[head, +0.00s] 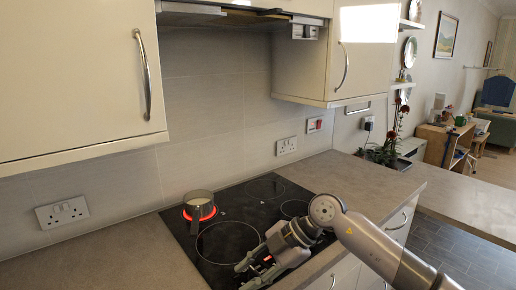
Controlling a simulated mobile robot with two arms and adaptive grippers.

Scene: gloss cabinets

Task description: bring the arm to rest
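My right arm comes in from the lower right, and its gripper (242,276) hangs over the front of the black hob (229,240). Its two fingers point left and look apart, with nothing seen between them. A small saucepan (199,205) stands upright on the back-left ring, which glows red. The gripper is in front of the pan and to its right, clear of it. My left gripper is not in view.
A cream wall cabinet (75,75) hangs at the left and another (335,55) right of the extractor hood (240,12). Worktop (110,262) left of the hob is clear. A potted plant (384,150) stands at the back right.

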